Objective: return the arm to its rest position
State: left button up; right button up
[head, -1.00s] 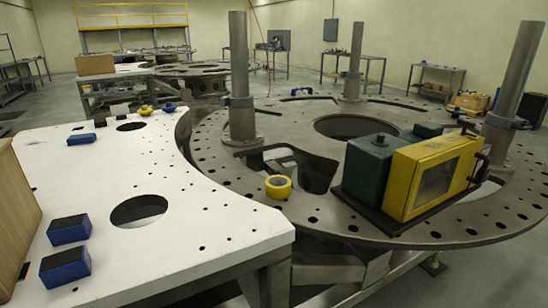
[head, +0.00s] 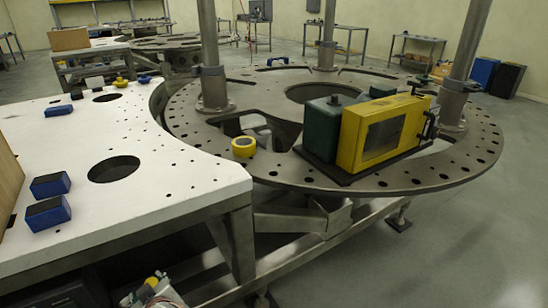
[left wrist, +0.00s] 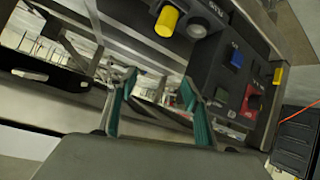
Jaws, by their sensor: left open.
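My left gripper (left wrist: 157,88) shows in the left wrist view. Its two fingers with teal pads are apart, and nothing is seen between them. In the head view neither arm nor gripper reaches over the plate or the table. My right gripper is in no view.
The round turret plate (head: 205,146) carries upright posts, a yellow and green box unit (head: 384,132) and a yellow tape roll (head: 244,147). The white table (head: 160,185) holds blue blocks (head: 50,185) and a wooden box at the left edge. Floor (head: 460,240) at right is clear.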

pick_arm(q)
notch_tip(320, 180, up, 12)
jog(key=d+m+t+y, duration=0.1)
jog(key=t, duration=0.8)
jog(key=s+d+m+t+h, duration=0.2)
jog(key=d+m+t+h, duration=0.1)
jog(key=d+m+h, duration=0.6)
jog(key=s+d+f+m+g+h, duration=0.3)
jog(key=d+f+h, duration=0.1)
jog(key=d+f, duration=0.25)
jog(key=s+a+f+m+g, duration=0.1)
jog(key=s+f+g, duration=0.2)
jog(key=s+f, duration=0.2)
jog(key=s+a+f+m+g+y, duration=0.1)
jog(key=s+f+g, duration=0.2)
jog(key=f, duration=0.9)
jog(key=shift+s+a+g+y, duration=0.3)
jog(key=shift+s+a, duration=0.1)
jog(key=shift+s, duration=0.8)
jog(key=shift+r, duration=0.1)
